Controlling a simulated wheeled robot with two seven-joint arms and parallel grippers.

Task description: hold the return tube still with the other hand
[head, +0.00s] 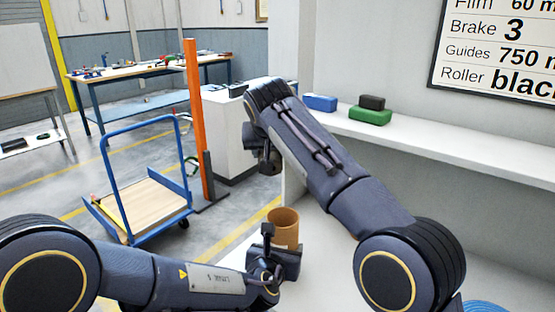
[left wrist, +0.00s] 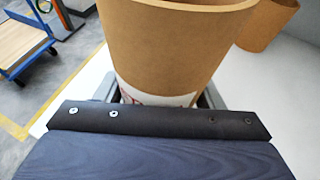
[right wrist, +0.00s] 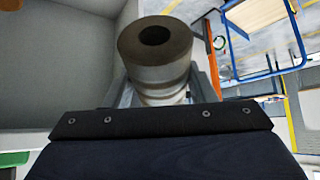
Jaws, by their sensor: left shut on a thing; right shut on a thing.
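A brown cardboard tube (head: 283,226) with a pale label stands at the white table's near left part. My left gripper (head: 275,268) is at this tube. In the left wrist view, the tube (left wrist: 180,45) is upright and open at the top, with my left gripper's fingers (left wrist: 160,98) shut on either side near its label. My right gripper (head: 268,162) is raised above the table edge. In the right wrist view, its fingers (right wrist: 165,92) are shut on a dark grey cylinder (right wrist: 158,70) with a round hole in its end. Its lower part is hidden.
A second brown tube (left wrist: 267,22) shows beyond the held one. A blue cart (head: 150,205) and an orange post (head: 194,120) stand on the floor at left. A white shelf (head: 440,140) carries a blue box (head: 320,102) and a green box (head: 370,116).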

